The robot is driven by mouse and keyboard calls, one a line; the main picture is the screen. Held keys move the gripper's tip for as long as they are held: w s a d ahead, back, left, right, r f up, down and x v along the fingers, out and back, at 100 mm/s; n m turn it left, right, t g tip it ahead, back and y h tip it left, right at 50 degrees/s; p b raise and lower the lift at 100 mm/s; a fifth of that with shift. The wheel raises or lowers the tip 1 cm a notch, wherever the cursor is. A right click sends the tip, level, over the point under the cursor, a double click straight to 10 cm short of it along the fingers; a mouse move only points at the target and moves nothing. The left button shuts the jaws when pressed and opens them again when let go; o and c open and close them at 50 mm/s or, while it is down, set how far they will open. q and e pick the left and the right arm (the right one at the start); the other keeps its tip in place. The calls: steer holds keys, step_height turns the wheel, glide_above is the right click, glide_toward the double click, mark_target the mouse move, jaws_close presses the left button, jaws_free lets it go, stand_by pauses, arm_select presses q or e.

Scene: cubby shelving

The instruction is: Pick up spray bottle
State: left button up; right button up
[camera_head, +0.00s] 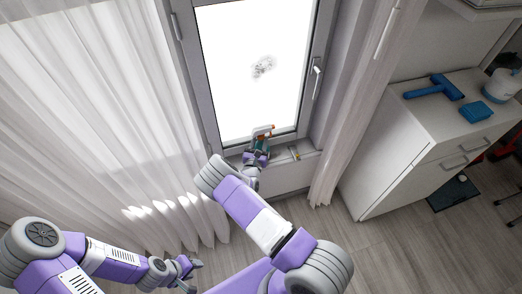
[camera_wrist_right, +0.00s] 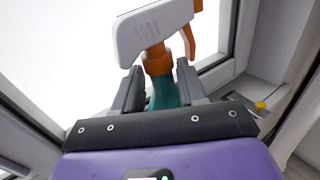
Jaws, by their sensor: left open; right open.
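The spray bottle (camera_head: 262,136) stands on the window sill against the window in the head view. In the right wrist view the spray bottle (camera_wrist_right: 158,62) has a white and orange trigger head and a teal body. My right gripper (camera_head: 257,157) is at the bottle on the sill. In the right wrist view its two open fingers (camera_wrist_right: 160,85) stand on either side of the bottle below the orange neck. The lower body is hidden behind the gripper. My left gripper (camera_head: 190,268) is open and empty, low over the floor at the left.
A small item with a yellow part (camera_head: 295,153) lies on the sill right of the bottle. The window (camera_head: 255,60) has a smudge on its glass. Curtains (camera_head: 100,110) hang on both sides. A white cabinet (camera_head: 405,150) at right holds a blue squeegee (camera_head: 437,88) and blue sponge (camera_head: 475,111).

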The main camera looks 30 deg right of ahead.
steer(key=shift+w+d, duration=0.3)
steer(key=shift+w, duration=0.05)
jaws_close()
steer(key=shift+a, duration=0.1)
stand_by(1.1)
